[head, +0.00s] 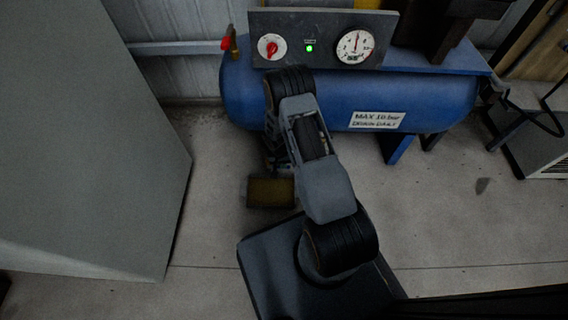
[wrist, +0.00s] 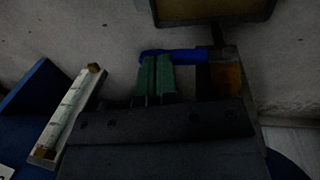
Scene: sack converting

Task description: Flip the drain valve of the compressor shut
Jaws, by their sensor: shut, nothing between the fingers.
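The compressor is a blue tank (head: 310,100) lying along the wall at the back. In the wrist view a valve shows at the right, with a brass-brown body (wrist: 226,78) and a blue lever (wrist: 190,56) reaching left from it, across the picture. My gripper (wrist: 157,62) has green fingers, shut together with nothing between them. Their tips overlap the lever near its free left end; I cannot tell whether they touch it. In the head view my arm hides the valve, and the fingers cannot be made out there.
A yellow-brown pan (head: 268,192) is on the floor by the tank; it also shows in the wrist view (wrist: 205,8). A white sight tube (wrist: 66,115) is left of my fingers. A panel (head: 322,38) and a red-handled fitting (head: 231,43) sit above. A grey cabinet (head: 90,150) stands left.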

